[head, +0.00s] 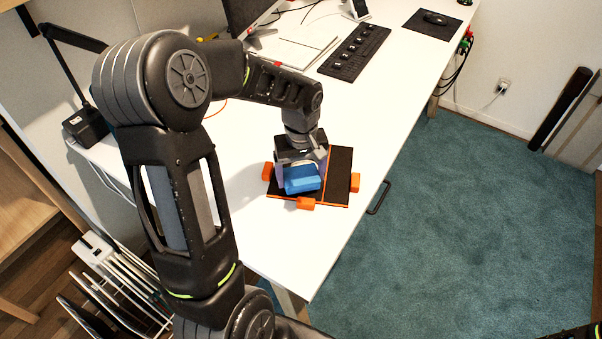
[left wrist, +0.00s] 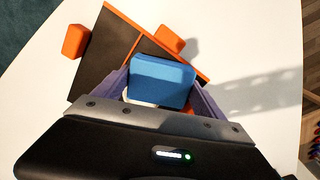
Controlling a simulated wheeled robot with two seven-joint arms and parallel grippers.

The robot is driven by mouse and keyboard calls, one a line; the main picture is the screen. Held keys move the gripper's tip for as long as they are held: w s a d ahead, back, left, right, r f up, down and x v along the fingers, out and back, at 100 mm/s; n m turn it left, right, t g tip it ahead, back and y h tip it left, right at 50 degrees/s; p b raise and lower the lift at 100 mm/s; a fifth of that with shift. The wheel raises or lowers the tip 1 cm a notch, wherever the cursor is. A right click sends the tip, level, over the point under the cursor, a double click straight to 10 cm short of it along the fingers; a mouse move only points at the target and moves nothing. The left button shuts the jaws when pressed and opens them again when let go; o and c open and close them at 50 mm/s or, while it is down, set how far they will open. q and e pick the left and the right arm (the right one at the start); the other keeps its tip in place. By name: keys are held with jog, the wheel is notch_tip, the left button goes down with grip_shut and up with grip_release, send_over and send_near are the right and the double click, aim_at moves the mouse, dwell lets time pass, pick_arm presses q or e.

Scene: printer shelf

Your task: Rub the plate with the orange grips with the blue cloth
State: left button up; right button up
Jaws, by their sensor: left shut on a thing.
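The plate (head: 340,172) is dark with an orange line and orange edge, and lies on the white table. Orange grips (head: 306,203) stand at its sides; the plate also shows in the left wrist view (left wrist: 103,60) with two orange grips (left wrist: 76,41). My left gripper (head: 301,182) is shut on the blue cloth (head: 302,179), a thick folded block. The cloth sits between the fingers in the left wrist view (left wrist: 162,80). The gripper is over the left part of the plate. Whether the cloth touches the plate is hard to tell. My right gripper is not visible.
A keyboard (head: 354,52), a laptop-like white item (head: 303,46) and a mouse on a dark mat (head: 432,22) are at the table's far end. A black lamp (head: 86,122) stands at the left edge. Bare table (head: 285,240) lies in front of the plate.

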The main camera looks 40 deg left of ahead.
aim_at(303, 168)
pick_arm(q)
jog(key=shift+f+b, duration=0.7)
jog(key=shift+f, duration=0.2)
jog(key=shift+w+a, duration=0.4)
jog(key=shift+w, duration=0.35)
jog(key=shift+w+a, duration=0.4)
jog(key=shift+w, duration=0.35)
jog(key=shift+w+a+p, duration=0.2)
jog(key=shift+w+a, duration=0.2)
jog(key=shift+w, duration=0.35)
jog(key=shift+w+a+p, duration=0.2)
jog(key=shift+w+a, duration=0.2)
jog(key=shift+w, duration=0.3)
jog(key=shift+w+a+p, duration=0.2)
jog(key=shift+w+a, duration=0.2)
jog(key=shift+w, duration=0.35)
jog(key=shift+w+a+p, duration=0.2)
jog(key=shift+w+a, duration=0.2)
jog(key=shift+w, duration=0.3)
